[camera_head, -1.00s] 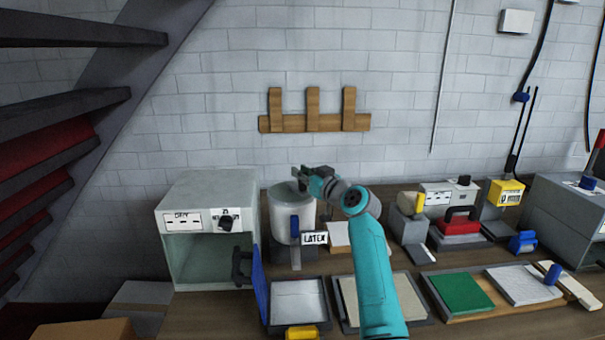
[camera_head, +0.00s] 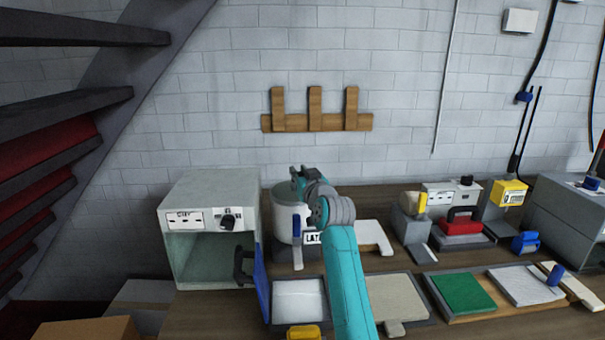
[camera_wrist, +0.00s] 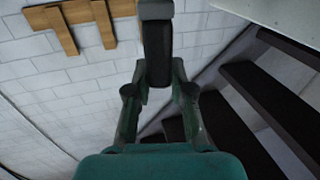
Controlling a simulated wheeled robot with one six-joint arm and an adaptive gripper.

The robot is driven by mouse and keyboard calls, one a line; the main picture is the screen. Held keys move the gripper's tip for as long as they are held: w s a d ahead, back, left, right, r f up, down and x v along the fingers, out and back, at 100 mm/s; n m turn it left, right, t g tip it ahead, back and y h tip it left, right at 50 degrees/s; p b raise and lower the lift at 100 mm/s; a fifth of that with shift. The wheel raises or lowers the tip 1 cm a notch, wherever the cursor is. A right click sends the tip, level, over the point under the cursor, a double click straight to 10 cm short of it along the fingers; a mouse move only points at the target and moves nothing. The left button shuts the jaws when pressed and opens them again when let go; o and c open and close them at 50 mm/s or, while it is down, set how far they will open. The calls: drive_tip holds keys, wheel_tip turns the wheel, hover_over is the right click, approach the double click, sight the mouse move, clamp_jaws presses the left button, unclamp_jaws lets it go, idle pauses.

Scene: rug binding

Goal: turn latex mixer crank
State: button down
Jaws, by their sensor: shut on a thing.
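My gripper (camera_head: 300,176) is above the pot's rim. In the wrist view my gripper (camera_wrist: 159,78) is shut on a dark upright crank grip (camera_wrist: 157,52), with a finger on each side. A grey piece (camera_wrist: 155,9) joins the grip at its top edge in that view. The pot is not visible there, and my arm hides part of the mixer top.
The box oven (camera_head: 208,225) stands left of the mixer, with its blue-edged door (camera_head: 260,282) open towards the mixer side. Trays (camera_head: 300,303) lie in front. A red-topped device (camera_head: 461,224) stands right.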

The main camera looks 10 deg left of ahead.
drive_tip(key=shift+s+a+m+t+h, duration=0.15)
drive_tip(key=shift+a+m+t+h, duration=0.25)
drive_tip(key=shift+m+h, duration=0.45)
drive_tip(key=shift+s+a+m+t+h, duration=0.1)
drive_tip(key=shift+a+m+t+h, duration=0.4)
drive_tip(key=shift+h, duration=0.65)
drive_tip(key=shift+s+a+m+t+h, duration=0.2)
drive_tip(key=shift+m+t+h, duration=0.1)
drive_tip(key=shift+m+h, duration=0.6)
drive_tip(key=shift+a+m+h, duration=0.35)
drive_tip(key=shift+m+h, duration=0.4)
drive_tip(key=shift+h, duration=0.55)
drive_tip(key=shift+a+m+h, duration=0.3)
drive_tip(key=shift+m+h, duration=0.4)
drive_tip(key=shift+h, duration=0.6)
drive_tip(key=shift+a+m+h, duration=0.1)
drive_tip(key=shift+m+h, duration=0.2)
drive_tip(key=shift+h, duration=0.2)
drive_tip(key=c, duration=1)
unclamp_jaws()
drive_tip(key=shift+w, duration=0.1)
wheel_tip(320, 180, up, 10)
